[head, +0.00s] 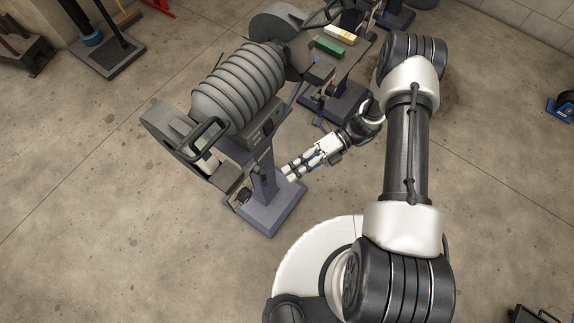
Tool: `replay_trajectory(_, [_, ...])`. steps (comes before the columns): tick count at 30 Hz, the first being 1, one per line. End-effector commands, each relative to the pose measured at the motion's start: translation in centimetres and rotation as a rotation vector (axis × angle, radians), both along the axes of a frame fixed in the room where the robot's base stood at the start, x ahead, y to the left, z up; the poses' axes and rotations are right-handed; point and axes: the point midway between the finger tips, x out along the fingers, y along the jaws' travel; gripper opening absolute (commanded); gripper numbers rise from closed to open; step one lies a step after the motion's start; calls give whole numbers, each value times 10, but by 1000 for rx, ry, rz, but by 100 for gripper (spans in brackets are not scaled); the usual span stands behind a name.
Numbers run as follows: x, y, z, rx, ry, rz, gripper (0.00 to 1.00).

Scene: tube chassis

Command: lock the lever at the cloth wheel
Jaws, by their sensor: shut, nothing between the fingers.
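A grey bench machine with a ribbed motor body (237,88) stands on a blue-grey pedestal (264,180). At its near left end is a rounded guard (165,122) with a dark-framed shield (208,138). A pale wheel edge (207,166) shows below the shield; I cannot tell for certain whether it is cloth. A small dark part (243,195) sits low beside that end; I cannot tell whether it is the lever. My gripper (289,173) is shut and empty, just right of the pedestal column, pointing left. I cannot tell whether it touches the column.
The far guard (275,22) is at the machine's other end. A second stand (340,105) behind my gripper carries a green block (329,46) and a pale block (340,33). Floor left and in front of the pedestal is clear.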

Motion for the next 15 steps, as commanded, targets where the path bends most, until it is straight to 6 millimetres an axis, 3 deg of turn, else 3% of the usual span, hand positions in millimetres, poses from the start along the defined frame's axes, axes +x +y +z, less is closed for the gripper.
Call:
replay_trajectory(1, [11, -13, -1, -2, -9, -8, 0])
replay_trajectory(6, [30, -47, -1, -2, -9, -6, 0])
replay_trajectory(15, [49, -79, -1, -2, -6, -4, 0])
